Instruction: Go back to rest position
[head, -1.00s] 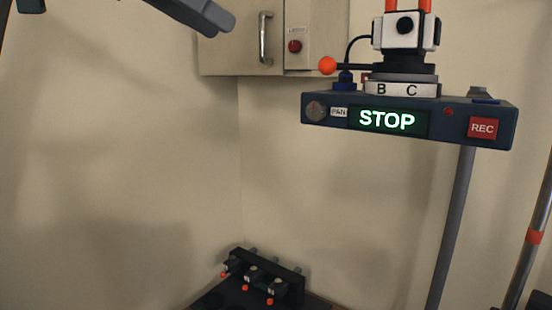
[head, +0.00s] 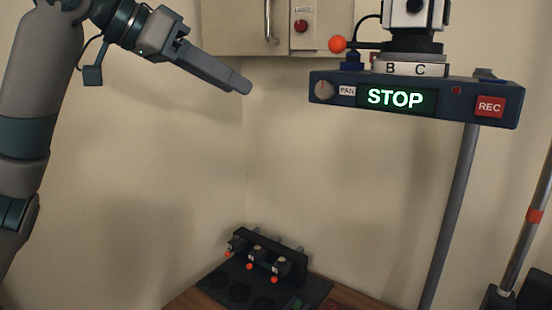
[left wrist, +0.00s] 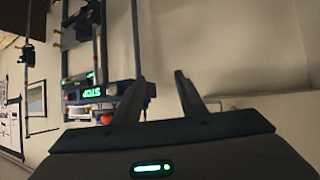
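My left gripper (head: 240,88) is raised in the upper left of the head view, in front of the bare wall and below the wall cabinet. Its arm comes up from the left edge and bends over at the top. In the left wrist view, the two fingers (left wrist: 160,76) stand apart with nothing between them, so it is open and empty. It touches nothing that I can see. My right gripper is in neither view.
A blue console (head: 415,98) showing STOP hangs to the right on a grey post. A cabinet (head: 232,28) with a handle is on the wall. Below, a black tray (head: 215,278) and rack with several orange-tipped parts stand on a wooden surface. Open space lies between.

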